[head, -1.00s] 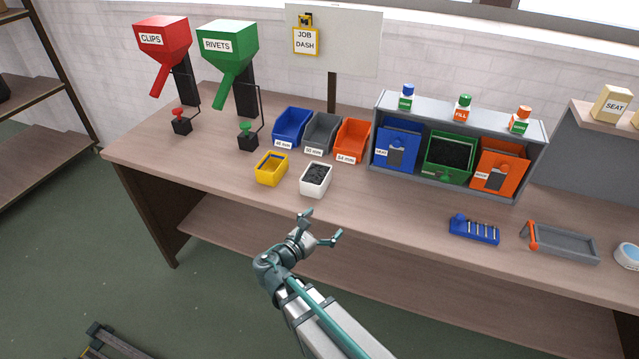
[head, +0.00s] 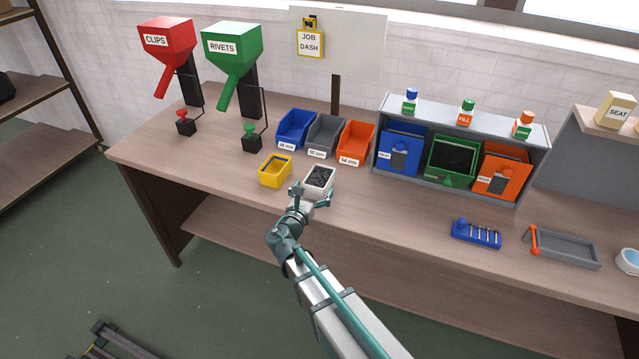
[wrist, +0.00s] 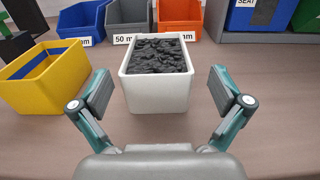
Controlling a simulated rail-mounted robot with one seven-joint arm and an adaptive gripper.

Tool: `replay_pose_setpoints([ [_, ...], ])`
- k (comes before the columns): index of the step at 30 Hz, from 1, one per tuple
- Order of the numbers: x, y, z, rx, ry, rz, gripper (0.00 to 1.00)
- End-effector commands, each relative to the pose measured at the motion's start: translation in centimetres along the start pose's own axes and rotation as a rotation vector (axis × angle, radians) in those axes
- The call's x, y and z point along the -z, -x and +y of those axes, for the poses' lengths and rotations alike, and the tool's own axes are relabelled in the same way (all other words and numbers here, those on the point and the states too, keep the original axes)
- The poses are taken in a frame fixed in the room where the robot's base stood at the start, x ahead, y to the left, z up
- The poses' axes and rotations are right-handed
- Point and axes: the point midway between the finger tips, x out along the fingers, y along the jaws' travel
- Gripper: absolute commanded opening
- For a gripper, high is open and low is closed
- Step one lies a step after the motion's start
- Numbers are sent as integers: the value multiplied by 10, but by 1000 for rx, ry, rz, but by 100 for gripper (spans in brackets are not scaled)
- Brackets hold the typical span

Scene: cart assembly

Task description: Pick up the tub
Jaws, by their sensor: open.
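A white tub (head: 321,178) filled with dark pieces stands upright on the bench, near its front edge. In the wrist view the tub (wrist: 157,95) is straight ahead, centred between the fingers. A yellow tub (head: 275,170) with a blue divider stands to its left, and it also shows at the left of the wrist view (wrist: 45,78). My gripper (head: 310,196) is open and empty at the near side of the white tub. In the wrist view its two fingers (wrist: 161,95) are spread wider than the tub, with gaps on both sides.
Blue (head: 295,130), grey (head: 324,136) and orange (head: 356,143) bins stand behind the tubs. A grey shelf unit (head: 455,105) with coloured bins is to the right. Red (head: 166,45) and green (head: 232,45) hoppers stand at the left. The bench between tubs and shelf unit is clear.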

Motion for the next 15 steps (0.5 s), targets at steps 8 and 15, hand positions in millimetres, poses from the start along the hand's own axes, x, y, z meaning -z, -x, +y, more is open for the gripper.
replay_pose_setpoints([
  [8,-4,-38,5,2,0,0,100],
  [15,-2,-46,4,0,-1,1,100],
])
